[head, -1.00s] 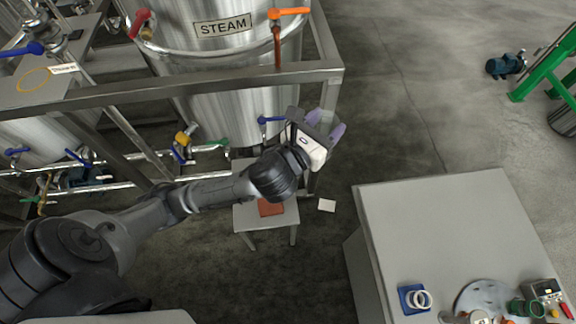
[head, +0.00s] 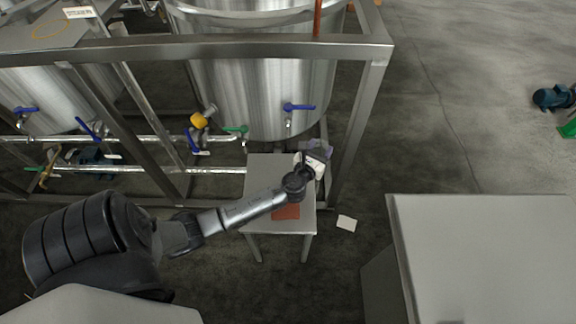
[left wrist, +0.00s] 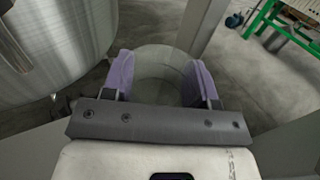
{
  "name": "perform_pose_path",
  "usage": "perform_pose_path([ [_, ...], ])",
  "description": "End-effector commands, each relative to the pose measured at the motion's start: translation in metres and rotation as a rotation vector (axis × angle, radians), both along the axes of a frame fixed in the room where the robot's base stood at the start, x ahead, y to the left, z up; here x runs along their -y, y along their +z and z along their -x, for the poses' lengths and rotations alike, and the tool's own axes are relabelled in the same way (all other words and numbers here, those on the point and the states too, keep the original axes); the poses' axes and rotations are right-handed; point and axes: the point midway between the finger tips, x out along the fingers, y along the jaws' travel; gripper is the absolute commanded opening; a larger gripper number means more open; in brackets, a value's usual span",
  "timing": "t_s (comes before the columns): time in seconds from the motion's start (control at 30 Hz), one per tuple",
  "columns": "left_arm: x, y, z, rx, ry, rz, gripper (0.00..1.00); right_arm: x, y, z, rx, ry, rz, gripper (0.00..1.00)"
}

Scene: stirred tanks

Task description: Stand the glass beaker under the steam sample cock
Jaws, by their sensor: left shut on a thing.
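My left gripper (head: 316,151) is shut on the clear glass beaker (left wrist: 160,64), whose round rim shows between the purple fingers in the left wrist view. In the head view the beaker is too small and hidden to make out. The gripper is over the back right part of a small grey stand (head: 262,178), in front of the steel tank (head: 262,85). A blue-handled cock (head: 298,106) sticks out low on that tank, a little left of and behind the gripper. The tank's STEAM label is out of view now. My right gripper is not in view.
A red-brown pad (head: 286,212) lies on the stand, partly behind my arm. A steel frame (head: 361,115) has an upright close to the right of the gripper. A white sheet (head: 346,222) lies on the floor. A grey bench (head: 480,250) stands at right.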

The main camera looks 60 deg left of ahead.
Motion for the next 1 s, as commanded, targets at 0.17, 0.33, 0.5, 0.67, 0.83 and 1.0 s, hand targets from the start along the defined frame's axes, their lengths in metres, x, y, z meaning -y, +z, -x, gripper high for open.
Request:
perform_pose_path([
  [0.17,-0.021,-0.026,0.01,-0.001,0.006,-0.003,0.29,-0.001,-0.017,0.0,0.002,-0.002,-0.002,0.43],
  [0.33,-0.054,-0.049,0.024,-0.002,0.007,-0.004,0.29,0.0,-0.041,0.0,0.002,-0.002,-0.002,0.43],
  [0.5,-0.083,-0.068,0.036,-0.001,0.005,-0.003,0.29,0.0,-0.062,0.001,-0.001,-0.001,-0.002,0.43],
  [0.67,-0.102,-0.077,0.044,0.0,0.005,-0.002,0.29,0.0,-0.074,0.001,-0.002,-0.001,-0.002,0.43],
  [0.83,-0.111,-0.081,0.048,-0.001,0.006,-0.002,0.29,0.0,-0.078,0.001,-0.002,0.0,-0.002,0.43],
  [1.0,-0.112,-0.085,0.049,0.0,0.005,-0.001,0.29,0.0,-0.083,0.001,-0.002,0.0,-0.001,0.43],
])
